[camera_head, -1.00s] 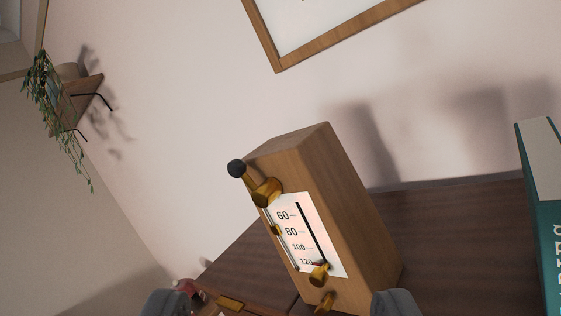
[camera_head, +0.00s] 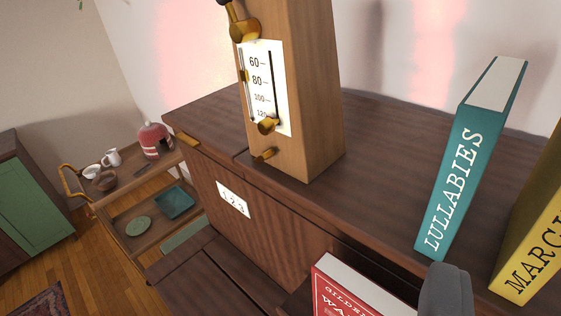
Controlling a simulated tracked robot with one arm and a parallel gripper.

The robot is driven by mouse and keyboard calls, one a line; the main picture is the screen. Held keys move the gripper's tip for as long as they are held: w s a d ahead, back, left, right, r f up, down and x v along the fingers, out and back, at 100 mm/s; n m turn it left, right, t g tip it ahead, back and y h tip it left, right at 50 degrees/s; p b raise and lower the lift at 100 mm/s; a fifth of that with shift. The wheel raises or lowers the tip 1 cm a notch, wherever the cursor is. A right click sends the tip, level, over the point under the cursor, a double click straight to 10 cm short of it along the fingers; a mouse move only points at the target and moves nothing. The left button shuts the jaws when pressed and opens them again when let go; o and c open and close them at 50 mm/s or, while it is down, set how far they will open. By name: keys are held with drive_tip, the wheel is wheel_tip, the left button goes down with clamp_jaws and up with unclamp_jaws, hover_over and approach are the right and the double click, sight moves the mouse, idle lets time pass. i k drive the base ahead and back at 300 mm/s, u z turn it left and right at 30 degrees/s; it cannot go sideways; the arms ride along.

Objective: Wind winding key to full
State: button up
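A tall wooden box (camera_head: 308,80) with a white scale plate (camera_head: 258,62) marked 60 to 120 stands on the dark cabinet top. A brass fitting (camera_head: 244,28) with a dark end is at its upper left, partly cut by the frame top. A brass knob (camera_head: 266,126) sits at the plate's lower end and a small brass piece (camera_head: 265,154) sits below it on the box. I cannot tell which is the winding key. One grey finger of my gripper (camera_head: 445,290) shows at lower right, apart from the box; the other finger is out of frame. My gripper looks open, with nothing held.
A teal book (camera_head: 466,160) and a yellow book (camera_head: 533,245) stand right of the box. A red book (camera_head: 352,290) is low in front. A shelf trolley (camera_head: 140,185) with cups and a red pot is at left. The cabinet top (camera_head: 385,160) between box and teal book is bare.

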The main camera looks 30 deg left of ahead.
sight(266, 154)
drive_tip(key=z, duration=1.1)
drive_tip(key=k, duration=1.3)
drive_tip(key=u, duration=1.25)
drive_tip(key=i, duration=0.5)
drive_tip(key=z, duration=0.1)
